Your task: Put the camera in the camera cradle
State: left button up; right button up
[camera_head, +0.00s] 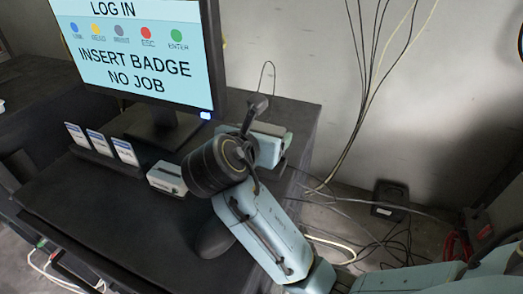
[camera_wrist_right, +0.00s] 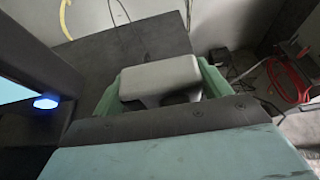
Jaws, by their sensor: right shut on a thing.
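My right arm reaches up from the lower right in the head view, and its pale teal gripper (camera_head: 268,150) is over the far right part of the dark desk. In the right wrist view, the gripper (camera_wrist_right: 160,95) is shut on a pale grey block, which appears to be the camera (camera_wrist_right: 160,75). A strip of the camera (camera_head: 266,129) shows in the head view; the arm and fingers hide most of it. A dark upright piece (camera_head: 258,103) with a looped cable stands right by the gripper. I cannot make out the camera cradle for sure. My left gripper is out of view.
A monitor (camera_head: 140,60) reading "INSERT BADGE" stands left of the gripper. Badge cards (camera_head: 98,143) and a small grey box (camera_head: 166,178) sit on the desk (camera_head: 110,205). A dark rounded object (camera_head: 214,239) lies beside my forearm. Loose cables (camera_head: 335,200) lie to the right.

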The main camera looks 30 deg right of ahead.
jog(key=shift+w+f, duration=0.1)
jog(key=shift+f, duration=0.65)
notch_tip(320, 180, down, 2)
jog(key=shift+f, duration=0.55)
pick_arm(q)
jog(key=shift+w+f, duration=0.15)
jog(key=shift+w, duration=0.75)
pick_arm(e)
jog(key=o, duration=1.1)
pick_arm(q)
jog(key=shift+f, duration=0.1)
pick_arm(e)
jog(key=shift+a+r, duration=0.2)
jog(key=shift+a, duration=0.05)
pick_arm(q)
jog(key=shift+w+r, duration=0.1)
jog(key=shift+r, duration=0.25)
pick_arm(e)
jog(key=v, duration=1.1)
jog(key=shift+s+a+r, duration=0.15)
jog(key=shift+s+r, duration=0.05)
